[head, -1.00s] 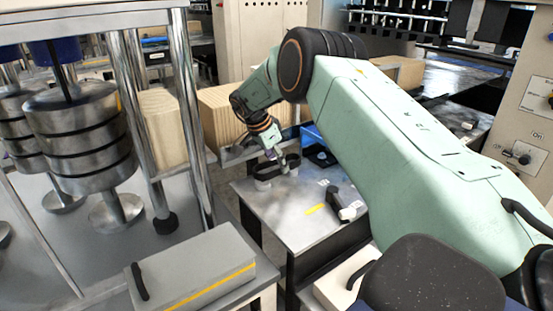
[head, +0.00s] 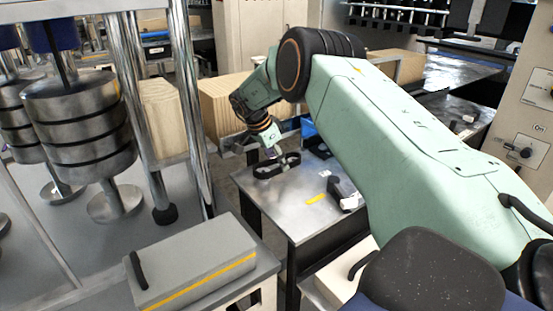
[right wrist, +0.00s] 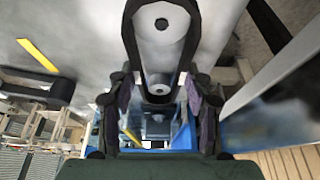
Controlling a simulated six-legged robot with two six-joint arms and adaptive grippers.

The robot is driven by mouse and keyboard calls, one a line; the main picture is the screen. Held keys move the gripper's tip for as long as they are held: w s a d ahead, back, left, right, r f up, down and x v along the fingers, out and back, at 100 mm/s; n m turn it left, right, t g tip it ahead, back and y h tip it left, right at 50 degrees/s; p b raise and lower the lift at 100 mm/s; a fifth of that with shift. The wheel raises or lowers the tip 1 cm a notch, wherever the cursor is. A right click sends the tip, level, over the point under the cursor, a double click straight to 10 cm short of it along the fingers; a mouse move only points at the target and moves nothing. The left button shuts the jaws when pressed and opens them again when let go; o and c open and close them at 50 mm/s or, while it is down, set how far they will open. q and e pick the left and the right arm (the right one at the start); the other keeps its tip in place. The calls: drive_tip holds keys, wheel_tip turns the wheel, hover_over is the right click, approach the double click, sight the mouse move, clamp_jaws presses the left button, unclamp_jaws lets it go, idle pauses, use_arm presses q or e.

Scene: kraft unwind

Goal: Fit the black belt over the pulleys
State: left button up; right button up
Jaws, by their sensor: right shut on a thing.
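The black belt (head: 264,172) is a long loop low over the small metal table. In the right wrist view its band (right wrist: 129,36) runs around two pale grey pulleys, a farther one (right wrist: 162,24) and a nearer one (right wrist: 160,82). Both pulleys look to be inside the loop. How fully the belt is seated on them cannot be told. My right gripper (head: 276,154) reaches down to the belt and is shut on it; its fingers (right wrist: 158,97) stand on either side of the belt's near end. My left gripper is out of view.
The metal table (head: 290,205) has a yellow strip (head: 317,199) and a dark and white device (head: 344,193) on its top. A blue bin (head: 308,130) lies behind it. A grey case (head: 190,264) is at front left, by steel columns (head: 187,80) and weights (head: 80,125).

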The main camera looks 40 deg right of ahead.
drive_tip(key=shift+f+b, duration=0.3)
idle(0.8)
drive_tip(key=o, duration=1.3)
drive_tip(key=shift+c, duration=0.2)
